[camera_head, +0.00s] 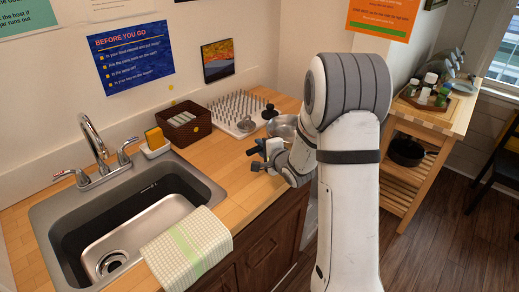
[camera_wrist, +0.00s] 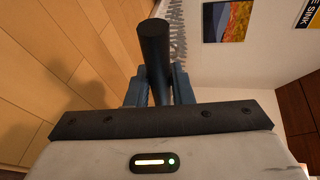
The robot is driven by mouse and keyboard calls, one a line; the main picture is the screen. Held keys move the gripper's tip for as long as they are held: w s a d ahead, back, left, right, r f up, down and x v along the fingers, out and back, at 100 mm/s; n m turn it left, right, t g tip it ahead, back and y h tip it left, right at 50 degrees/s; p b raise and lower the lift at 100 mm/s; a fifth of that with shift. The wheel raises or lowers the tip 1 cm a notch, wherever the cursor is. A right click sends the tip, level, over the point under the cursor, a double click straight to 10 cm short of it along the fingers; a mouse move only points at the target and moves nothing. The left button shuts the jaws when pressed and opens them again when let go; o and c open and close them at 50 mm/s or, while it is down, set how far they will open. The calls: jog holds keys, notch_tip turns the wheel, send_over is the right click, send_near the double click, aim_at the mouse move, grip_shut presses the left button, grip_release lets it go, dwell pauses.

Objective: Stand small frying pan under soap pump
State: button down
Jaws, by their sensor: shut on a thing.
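My gripper (camera_head: 262,155) is over the counter beside the drying rack. In the wrist view its two blue-grey fingers (camera_wrist: 160,88) are shut on a dark round handle (camera_wrist: 154,45). The handle's free end points away from the palm; I cannot see what it joins. A silver metal pan or bowl (camera_head: 283,127) is just behind my gripper in the head view, partly hidden by my arm. I cannot tell whether the handle belongs to it. I cannot clearly make out a soap pump.
The sink (camera_head: 130,225) is at the left with a faucet (camera_head: 93,140) and a draped cloth (camera_head: 188,243). A brown basket (camera_head: 183,125) and a pegged drying rack (camera_head: 232,108) stand along the wall. A wooden cart (camera_head: 440,118) at right holds bottles (camera_head: 428,90) and a dark pot (camera_head: 406,152).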

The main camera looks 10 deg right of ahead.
jog(key=shift+w+a+f+p, duration=0.25)
jog(key=shift+w+f, duration=0.3)
jog(key=shift+f, duration=0.3)
jog(key=shift+w+a+f+p, duration=0.1)
jog(key=shift+w+f+p, duration=0.1)
jog(key=shift+w+f, duration=0.5)
jog(key=shift+s+f, duration=0.1)
jog(key=shift+s, duration=0.05)
jog(key=shift+f, duration=0.2)
jog(key=c, duration=1.3)
grip_release()
